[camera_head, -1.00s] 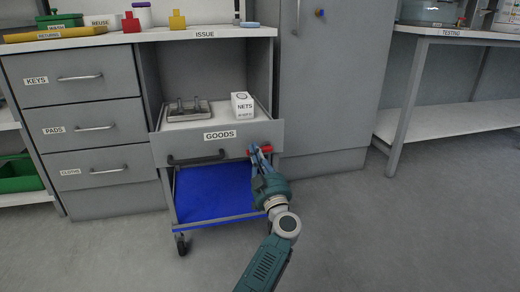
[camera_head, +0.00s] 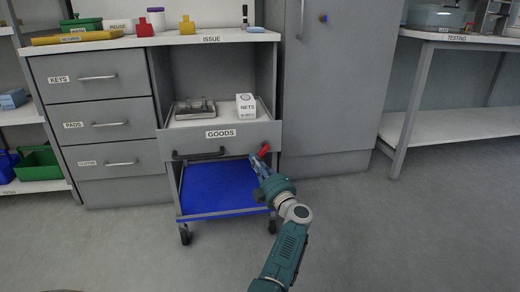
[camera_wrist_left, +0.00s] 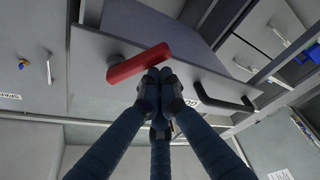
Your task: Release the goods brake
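The red brake lever (camera_head: 264,149) sits on the right part of the front of the GOODS drawer (camera_head: 236,136). It is tilted, its right end higher. My left gripper (camera_head: 256,162) reaches up to it from below right. In the left wrist view the lever (camera_wrist_left: 140,64) lies just past the fingertips (camera_wrist_left: 160,76). The fingers are together, with no gap seen between them, and their tips meet the lever's lower edge; they do not appear to wrap around it. The drawer stands pulled out, with a metal fixture (camera_head: 194,109) and a NETS box (camera_head: 246,105) in it. My right gripper is not in view.
The drawer's black handle (camera_head: 199,154) is left of the lever. A blue tray on wheels (camera_head: 215,186) is below the drawer. A tall grey cabinet (camera_head: 328,80) stands right of it, then a testing table (camera_head: 460,37). The floor in front is clear.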

